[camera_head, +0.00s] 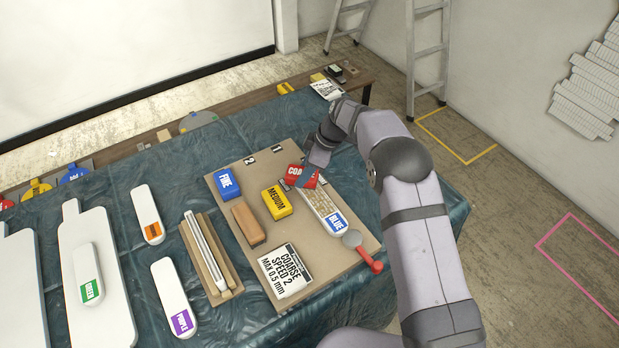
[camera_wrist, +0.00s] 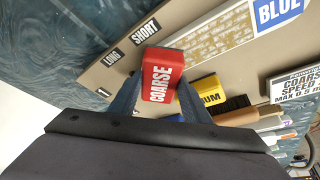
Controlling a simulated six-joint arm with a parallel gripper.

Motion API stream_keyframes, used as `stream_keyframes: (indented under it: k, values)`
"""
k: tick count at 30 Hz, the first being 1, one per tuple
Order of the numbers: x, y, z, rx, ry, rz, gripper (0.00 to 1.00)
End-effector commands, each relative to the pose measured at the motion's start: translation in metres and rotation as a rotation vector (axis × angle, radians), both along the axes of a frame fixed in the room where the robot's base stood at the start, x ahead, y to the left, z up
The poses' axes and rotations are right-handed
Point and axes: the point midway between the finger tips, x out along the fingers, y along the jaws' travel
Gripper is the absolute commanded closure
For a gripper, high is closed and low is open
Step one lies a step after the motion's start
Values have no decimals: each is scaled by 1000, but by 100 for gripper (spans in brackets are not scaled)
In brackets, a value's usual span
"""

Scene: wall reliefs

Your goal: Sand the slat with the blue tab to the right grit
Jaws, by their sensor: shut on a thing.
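The slat with the blue tab (camera_head: 322,208) lies on the brown board. Its pale surface has tan patches, and the blue label marked BLUE also shows in the wrist view (camera_wrist: 278,12). My gripper (camera_head: 305,178) is shut on the red COARSE block (camera_wrist: 161,75), at the far end of the slat. I cannot tell whether the block touches the slat. The yellow MEDIUM block (camera_head: 276,203) and blue FINE block (camera_head: 224,184) sit to the left on the board. A card (camera_head: 285,272) reads COARSE, SPEED 2, MAX 0.5 mm.
A brown-handled brush (camera_head: 248,224) lies on the board (camera_head: 236,207). A round grey gauge with a red handle (camera_head: 361,250) lies near the slat's tab end. Slats with orange (camera_head: 148,208), green (camera_head: 87,268) and purple (camera_head: 172,290) tabs lie left, beside a wooden holder (camera_head: 190,250).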

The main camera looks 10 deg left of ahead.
Motion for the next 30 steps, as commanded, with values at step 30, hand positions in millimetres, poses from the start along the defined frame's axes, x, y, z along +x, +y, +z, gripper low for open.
stream_keyframes:
  k: [30]
  values:
    - [5,4,82,-1,-1,-1,78]
